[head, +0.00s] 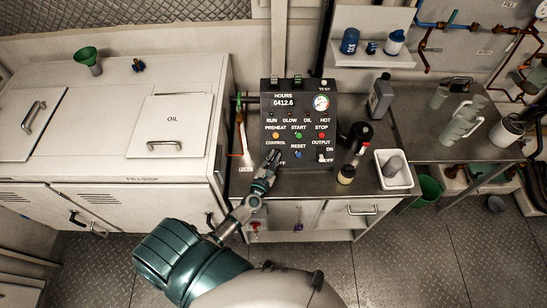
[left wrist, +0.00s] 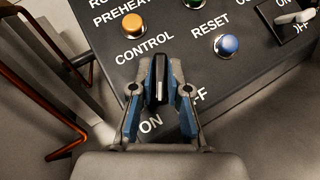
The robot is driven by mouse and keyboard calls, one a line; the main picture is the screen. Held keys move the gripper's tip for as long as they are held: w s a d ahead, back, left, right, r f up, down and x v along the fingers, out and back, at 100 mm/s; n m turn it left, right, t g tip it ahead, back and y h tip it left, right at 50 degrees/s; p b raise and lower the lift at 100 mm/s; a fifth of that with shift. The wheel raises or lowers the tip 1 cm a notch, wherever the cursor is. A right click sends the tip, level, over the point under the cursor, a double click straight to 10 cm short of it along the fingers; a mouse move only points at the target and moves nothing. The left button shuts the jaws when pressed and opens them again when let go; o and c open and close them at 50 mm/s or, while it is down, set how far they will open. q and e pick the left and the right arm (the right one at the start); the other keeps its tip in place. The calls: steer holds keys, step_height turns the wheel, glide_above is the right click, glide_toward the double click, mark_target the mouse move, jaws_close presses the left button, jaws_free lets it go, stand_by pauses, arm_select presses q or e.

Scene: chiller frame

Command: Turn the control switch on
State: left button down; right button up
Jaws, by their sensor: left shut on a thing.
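The dark control panel (head: 298,125) stands on the metal bench, with its labels facing me. My left gripper (head: 271,160) reaches its lower left corner, under the word CONTROL. In the left wrist view my left gripper (left wrist: 161,85) is shut on the control switch (left wrist: 159,88), a narrow dark lever with a pale strip, held between the two blue-lined fingers. The word ON is at the lower left of the fingers and OFF, partly covered, is to the right. The switch's base is hidden, so I cannot tell its setting. My right gripper is not in view.
An orange preheat button (left wrist: 132,25) and blue reset button (left wrist: 227,46) sit close above the gripper. The output switch (left wrist: 294,18) is further right. A dark-and-red container (head: 358,137), small jar (head: 346,174) and white tray (head: 383,182) stand right of the panel.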

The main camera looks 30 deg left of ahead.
arm_select(q)
steer(key=c, duration=1.2)
jaws_free()
steer(key=shift+w+r, duration=0.15)
steer(key=shift+o, duration=0.3)
steer(key=shift+f, duration=0.2)
steer(key=s, duration=0.4)
steer(key=s+d, duration=0.1)
steer(key=s, duration=0.6)
steer(key=shift+s+d, duration=0.35)
steer(key=shift+s, duration=0.05)
